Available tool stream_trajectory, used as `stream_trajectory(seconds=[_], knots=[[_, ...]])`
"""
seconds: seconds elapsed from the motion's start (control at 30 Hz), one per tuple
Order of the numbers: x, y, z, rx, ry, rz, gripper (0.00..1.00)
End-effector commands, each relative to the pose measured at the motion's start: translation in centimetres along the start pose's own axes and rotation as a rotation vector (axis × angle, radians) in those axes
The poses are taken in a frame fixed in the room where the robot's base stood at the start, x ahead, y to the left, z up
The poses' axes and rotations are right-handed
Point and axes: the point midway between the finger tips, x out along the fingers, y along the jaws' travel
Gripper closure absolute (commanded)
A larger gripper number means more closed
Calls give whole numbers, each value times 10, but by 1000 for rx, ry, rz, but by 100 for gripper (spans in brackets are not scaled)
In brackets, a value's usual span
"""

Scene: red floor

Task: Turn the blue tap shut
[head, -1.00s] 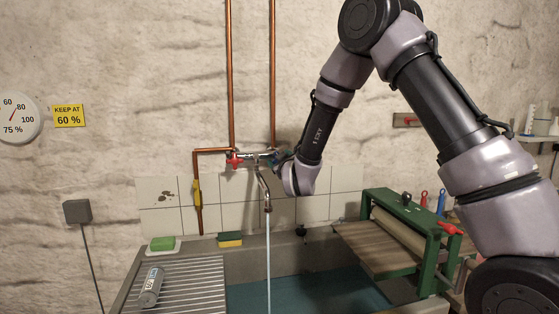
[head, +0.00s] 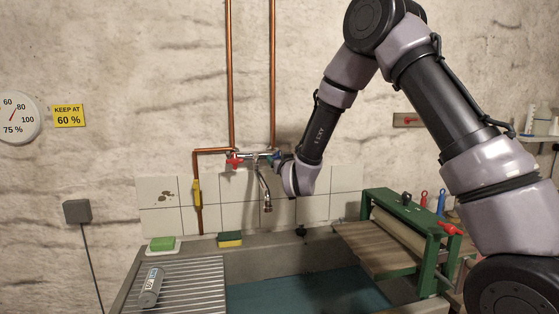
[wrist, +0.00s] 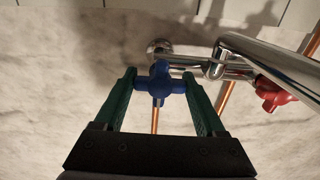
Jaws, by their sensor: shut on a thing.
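The blue tap (wrist: 160,83) is a cross-shaped handle in the middle of the wrist view. My gripper (wrist: 160,80) has its two green fingers on either side of it, shut on its arms. In the head view the blue tap (head: 277,156) shows only in part beside my wrist, and my fingers are mostly hidden there. The chrome spout (head: 266,192) hangs over the sink, and no water stream shows below it. The red tap (head: 234,160) is on the left of the mixer; it also shows at the right in the wrist view (wrist: 272,94).
Copper pipes (head: 231,75) run down the wall to the mixer. The sink (head: 300,292) lies below. A green-framed roller press (head: 408,240) stands at its right. A sponge (head: 229,239), green soap (head: 162,244) and a grey tube (head: 151,287) lie at the left.

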Motion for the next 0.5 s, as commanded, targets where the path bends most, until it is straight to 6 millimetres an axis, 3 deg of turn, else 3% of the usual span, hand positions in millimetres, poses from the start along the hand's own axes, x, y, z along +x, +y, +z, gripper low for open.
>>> stream_trajectory(seconds=[0.33, 0.37, 0.4, 0.5], knots=[[-1, 0, 3, 4, -6, 0, 83], [-1, 0, 3, 4, -6, 0, 16], [-1, 0, 3, 4, -6, 0, 1], [-1, 0, 2, 4, -4, 0, 0]])
